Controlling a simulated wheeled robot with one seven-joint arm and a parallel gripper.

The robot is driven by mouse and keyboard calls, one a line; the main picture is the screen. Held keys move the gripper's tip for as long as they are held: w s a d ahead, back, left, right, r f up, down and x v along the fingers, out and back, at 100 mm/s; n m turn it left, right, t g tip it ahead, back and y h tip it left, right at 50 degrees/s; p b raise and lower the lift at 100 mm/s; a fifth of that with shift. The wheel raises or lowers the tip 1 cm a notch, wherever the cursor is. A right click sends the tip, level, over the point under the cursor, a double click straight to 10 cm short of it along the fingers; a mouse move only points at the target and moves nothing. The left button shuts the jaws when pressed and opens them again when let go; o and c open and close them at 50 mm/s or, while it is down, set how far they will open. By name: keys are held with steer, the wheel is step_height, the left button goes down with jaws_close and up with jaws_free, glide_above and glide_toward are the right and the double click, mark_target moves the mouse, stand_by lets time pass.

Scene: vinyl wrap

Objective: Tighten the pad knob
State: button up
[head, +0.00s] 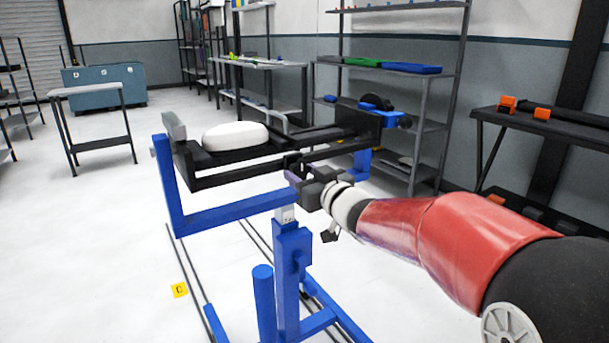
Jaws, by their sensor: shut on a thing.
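A blue stand (225,213) carries a black frame (235,176) with a white rounded piece (235,136) lying on it. My gripper (296,177) reaches in from the right and is at the near side of the black frame, just above the blue crossbar. Its jaws are shut on a small dark part there, which looks like the pad knob. The part is mostly hidden by the jaws, so its shape and how far it is turned cannot be seen. A grey block pad (174,126) stands at the frame's left end.
Blue posts (263,295) of the stand rise below and left of my gripper. A shelf rack (420,130) stands behind, and a dark bench (550,130) with orange-ended tools is at the right. The floor at left is open around a yellow marker (180,290).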

steer(key=shift+f+m, duration=0.15)
steer(key=shift+m, duration=0.25)
steer(key=o, duration=1)
steer(key=v, duration=0.7)
steer(key=shift+s+d, duration=0.2)
steer(key=shift+s, duration=0.15)
